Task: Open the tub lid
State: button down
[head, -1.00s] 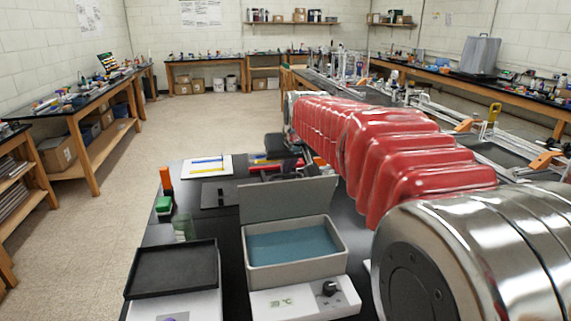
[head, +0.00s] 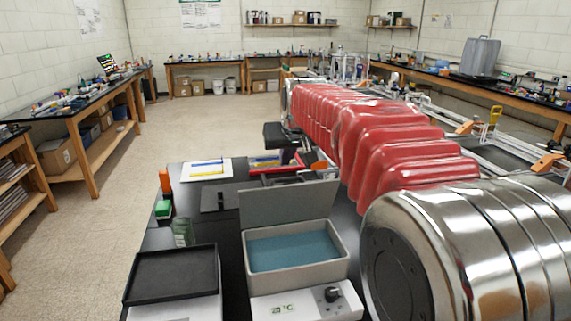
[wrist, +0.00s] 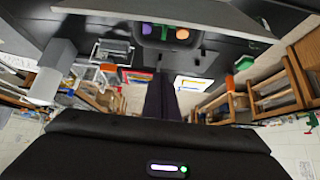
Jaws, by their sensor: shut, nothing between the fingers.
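The grey tub (head: 256,279) stands on the white hot-plate unit at the front of the bench, with blue liquid inside. Its flat grey lid (head: 288,205) stands up along the tub's far edge, leaning back a little, so the tub is open.
A black tray (head: 172,276) sits left of the tub, with a clear glass (head: 182,233) behind it. A green block (head: 163,209) and an orange piece (head: 165,181) stand at the bench's left edge. A dark plate (head: 221,197) and a white sheet (head: 207,170) lie farther back.

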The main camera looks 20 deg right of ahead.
aim_at(295, 185)
jog(key=s+f+v, duration=0.1)
jog(key=v, duration=0.8)
jog(key=shift+s, duration=0.15)
jog(key=shift+g, duration=0.7)
jog(key=s+f, duration=0.1)
jog(key=f, duration=0.1)
jog(key=s+f, duration=0.2)
jog(key=f, duration=0.1)
jog(key=s+a+f, duration=0.1)
jog(key=f, duration=0.1)
jog(key=shift+s+a+f, duration=0.1)
jog(key=shift+s+f, duration=0.1)
jog(key=shift+s, duration=0.15)
jog(key=s+a+f, duration=0.2)
jog(key=s+f, duration=0.2)
jog(key=s, duration=0.4)
jog(key=s+a+f+n, duration=0.1)
jog(key=s+a+f, duration=0.2)
jog(key=s, duration=0.4)
jog(key=s+a+f+g+y, duration=0.1)
jog(key=s+a+f, duration=0.2)
jog(key=s+f, duration=0.2)
jog(key=shift+s+f+n, duration=0.25)
jog(key=shift+s+n, duration=0.05)
jog(key=shift+s, duration=1.55)
jog(key=shift+s, duration=0.15)
